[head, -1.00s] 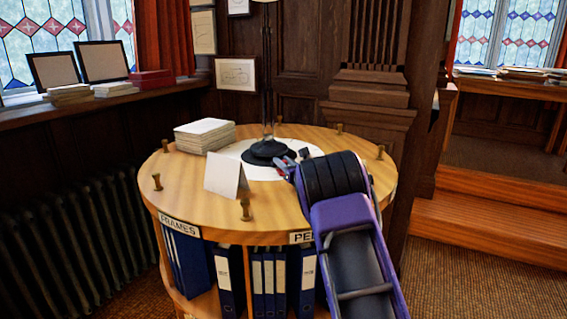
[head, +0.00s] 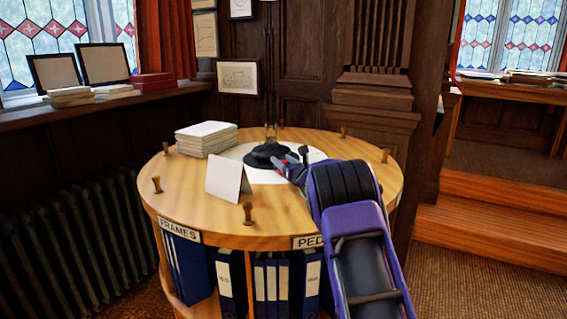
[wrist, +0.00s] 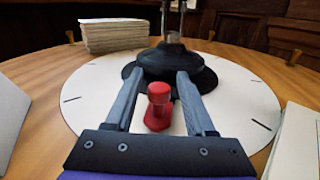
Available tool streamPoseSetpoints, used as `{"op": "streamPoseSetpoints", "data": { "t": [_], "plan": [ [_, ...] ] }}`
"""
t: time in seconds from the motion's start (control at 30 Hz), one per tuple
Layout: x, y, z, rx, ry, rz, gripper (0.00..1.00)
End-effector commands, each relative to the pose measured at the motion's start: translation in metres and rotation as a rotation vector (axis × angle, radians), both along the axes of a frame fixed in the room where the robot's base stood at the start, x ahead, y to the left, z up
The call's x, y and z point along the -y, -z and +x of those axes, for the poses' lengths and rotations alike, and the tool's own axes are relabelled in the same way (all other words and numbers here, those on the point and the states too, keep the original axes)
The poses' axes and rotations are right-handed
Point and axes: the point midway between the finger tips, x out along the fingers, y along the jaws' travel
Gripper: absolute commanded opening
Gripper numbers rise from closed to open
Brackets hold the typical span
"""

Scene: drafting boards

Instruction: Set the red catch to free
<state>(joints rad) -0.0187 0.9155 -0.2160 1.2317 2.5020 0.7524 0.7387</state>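The red catch (wrist: 158,106) is a small red piece with a round upright knob on a flat red foot. It stands on a white disc (wrist: 88,100) with black tick marks, in front of a round black base (wrist: 172,62). In the wrist view my gripper (wrist: 160,76) is open, its two grey fingers on either side of the knob with gaps showing. The fingertips reach towards the black base. In the head view my gripper (head: 284,162) is low over the disc, and only a bit of red shows beside it. I cannot tell the catch's setting.
The disc lies on a round wooden table (head: 180,218) with several short brass posts along its rim. A stack of paper (head: 206,138) stands at the back left and a folded white card (head: 226,178) at the front. A dark upright pole rises from the black base.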

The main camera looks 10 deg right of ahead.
Motion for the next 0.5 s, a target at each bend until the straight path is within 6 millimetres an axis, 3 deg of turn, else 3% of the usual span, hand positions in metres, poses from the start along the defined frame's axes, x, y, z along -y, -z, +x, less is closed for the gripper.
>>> {"op": "streamPoseSetpoints", "data": {
  "t": [0.33, 0.5],
  "plan": [
    [0.001, 0.001, -0.001, -0.001, 0.0, 0.0, 0.61],
    [0.005, 0.0, -0.013, -0.002, 0.001, 0.0, 0.61]
  ]
}}
